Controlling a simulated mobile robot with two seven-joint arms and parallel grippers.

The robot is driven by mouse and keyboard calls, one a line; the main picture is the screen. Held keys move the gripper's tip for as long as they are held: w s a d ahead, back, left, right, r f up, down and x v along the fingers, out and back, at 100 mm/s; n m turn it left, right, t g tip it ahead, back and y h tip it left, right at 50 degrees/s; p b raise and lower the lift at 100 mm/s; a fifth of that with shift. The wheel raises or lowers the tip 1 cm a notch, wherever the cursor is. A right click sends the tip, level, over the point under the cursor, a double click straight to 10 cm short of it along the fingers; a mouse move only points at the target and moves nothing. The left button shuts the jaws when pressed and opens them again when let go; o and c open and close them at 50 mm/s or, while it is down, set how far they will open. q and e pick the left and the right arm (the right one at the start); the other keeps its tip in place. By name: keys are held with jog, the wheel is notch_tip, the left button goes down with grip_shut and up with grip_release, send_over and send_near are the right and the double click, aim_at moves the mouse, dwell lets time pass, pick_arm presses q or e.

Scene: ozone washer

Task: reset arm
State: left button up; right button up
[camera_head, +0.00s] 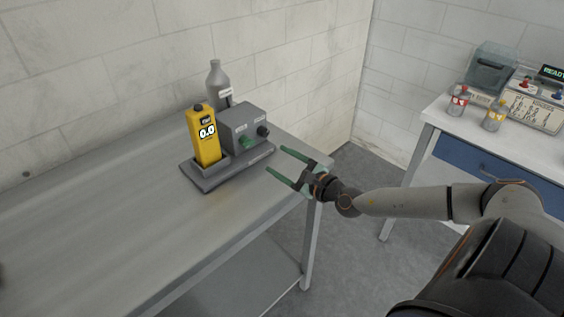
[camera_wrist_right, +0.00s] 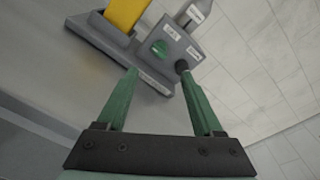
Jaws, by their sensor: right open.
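My right gripper (camera_head: 276,162) is open and empty, with its green fingers over the right end of the grey table (camera_head: 110,215). In the right wrist view its fingers (camera_wrist_right: 160,85) are spread apart with nothing between them. It is apart from the grey device (camera_head: 243,130), just to the right of it. The device has a green knob and a dark knob on its front. A yellow handheld meter (camera_head: 207,140) reading 0.0 stands upright in the device's dark base. My left gripper is not in view.
A grey bottle (camera_head: 217,82) stands behind the device, near the wall. At the right, a white-topped table (camera_head: 445,112) holds two small bottles, a control panel (camera_head: 535,107) and a clear box (camera_head: 491,66). Floor shows between the tables. The grey table's left part is clear.

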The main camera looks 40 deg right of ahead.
dwell(0.5)
jog(key=a+m+h, duration=0.1)
jog(key=m, duration=0.2)
jog(key=s+a+f+m+h, duration=0.1)
jog(key=m, duration=0.3)
jog(key=s+a+m+h, duration=0.1)
jog(key=a+m, duration=0.1)
jog(key=m, duration=0.2)
jog(key=shift+s+f, duration=0.15)
jog(key=shift+s, duration=0.05)
jog(key=s+a+f+m+g+y, duration=0.1)
jog(key=s+a+f+m+g, duration=0.3)
jog(key=s+m, duration=0.5)
jog(key=s+a+f+m+g, duration=0.3)
jog(key=s+a+m+g, duration=0.4)
jog(key=m, duration=0.5)
jog(key=s+a+f+m+g+y, duration=0.1)
jog(key=s+a+f+m+g, duration=0.25)
jog(key=s+m, duration=0.6)
jog(key=w+a+f+t+y, duration=0.1)
jog(key=w+a+f+t, duration=0.1)
jog(key=f, duration=0.3)
jog(key=w+a+f+t+y, duration=0.1)
jog(key=w+a+f+t, duration=0.1)
jog(key=w+f+t, duration=0.1)
jog(key=shift+w+a+f+t, duration=0.2)
jog(key=shift+f+t, duration=0.65)
jog(key=shift+f, duration=0.5)
